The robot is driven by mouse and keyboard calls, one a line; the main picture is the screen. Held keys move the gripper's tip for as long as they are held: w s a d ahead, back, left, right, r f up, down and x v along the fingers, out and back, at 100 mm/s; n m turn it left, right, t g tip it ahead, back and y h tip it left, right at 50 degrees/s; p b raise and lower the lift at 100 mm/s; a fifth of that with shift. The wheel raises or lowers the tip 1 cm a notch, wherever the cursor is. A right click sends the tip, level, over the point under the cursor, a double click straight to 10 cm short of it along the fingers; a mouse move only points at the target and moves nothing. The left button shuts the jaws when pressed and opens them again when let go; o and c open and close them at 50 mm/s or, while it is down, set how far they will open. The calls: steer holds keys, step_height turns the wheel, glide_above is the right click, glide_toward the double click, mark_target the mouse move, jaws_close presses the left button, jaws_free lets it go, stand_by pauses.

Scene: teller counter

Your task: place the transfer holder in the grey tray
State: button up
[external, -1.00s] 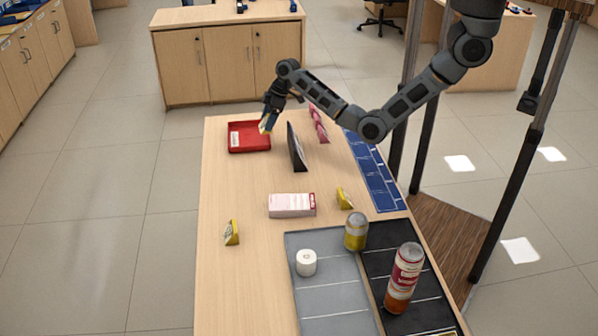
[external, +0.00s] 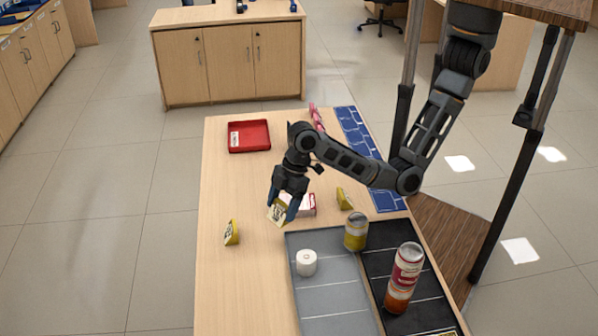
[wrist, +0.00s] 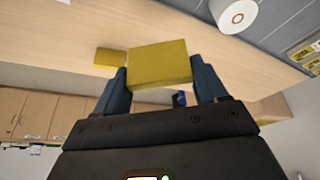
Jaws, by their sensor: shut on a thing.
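My gripper (external: 282,203) is shut on a small yellow wedge-shaped holder (external: 278,212) with a dark printed face; its label is too small to read, so I take it as the transfer holder. In the wrist view the yellow holder (wrist: 160,66) sits between both fingers (wrist: 160,86). It is held tilted above the wooden counter, just beyond the far left corner of the grey tray. The grey tray (external: 324,300) is flat with white lines, and a white paper roll (external: 306,263) stands in its far part. Its near part looks bare.
A dark tray (external: 385,265) adjoins on the right, with a red-labelled bottle (external: 404,278); a yellow can (external: 355,232) stands near the trays' border. Similar yellow holders stand left (external: 231,232) and right (external: 345,199). A pink-white box (external: 308,205) is partly hidden behind my gripper. A red tray (external: 249,136) lies farther back.

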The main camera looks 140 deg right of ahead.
steer(key=w+a+n+y+b, duration=0.1)
steer(key=w+a, duration=0.1)
steer(key=a, duration=0.7)
steer(key=w+a+n, duration=0.1)
steer(key=w+a, duration=0.1)
steer(key=a, duration=0.7)
steer(key=w+a+f, duration=0.2)
steer(key=a, duration=0.1)
steer(key=w+a+f, duration=0.1)
steer(key=a+f, duration=0.1)
steer(key=a, duration=0.1)
steer(key=w+a+f+b, duration=0.1)
steer(key=w+a+f, duration=0.1)
steer(key=a, duration=0.2)
steer(key=shift+w+f, duration=0.3)
steer(key=shift+f, duration=0.05)
steer(key=shift+a+f, duration=0.1)
steer(key=shift+f, duration=2)
steer(key=shift+f, duration=0.15)
steer(key=o, duration=1)
steer(key=shift+o, duration=0.2)
steer(key=p+v, duration=0.1)
steer(key=v, duration=1.1)
